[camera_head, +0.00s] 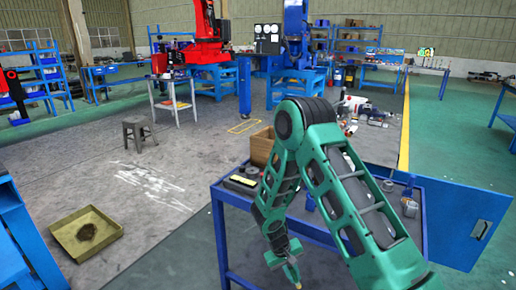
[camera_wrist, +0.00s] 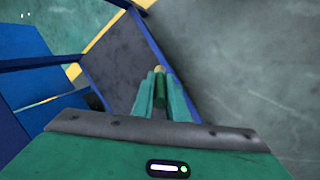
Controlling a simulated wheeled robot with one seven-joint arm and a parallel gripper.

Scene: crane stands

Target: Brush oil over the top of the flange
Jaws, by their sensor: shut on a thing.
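My gripper (camera_head: 291,262) hangs low in front of the blue cart (camera_head: 240,203), beyond its front edge and over the floor. In the wrist view its green fingers (camera_wrist: 160,97) are shut on a dark green brush handle (camera_wrist: 160,88). The brush's tan tip (camera_wrist: 159,70) points away from the wrist and touches nothing that I can see. It shows small in the head view (camera_head: 297,284). A small grey metal piece (camera_head: 409,207) stands at the cart's right; I cannot tell whether it is the flange. My arm hides the middle of the cart top.
A wooden box (camera_head: 262,146) stands at the cart's back left, near a dark tray (camera_head: 240,184) and small round parts (camera_head: 252,171). A blue panel (camera_head: 461,225) stands at the right. A yellowish tray (camera_head: 86,232) and a stool (camera_head: 139,131) stand on open floor at left.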

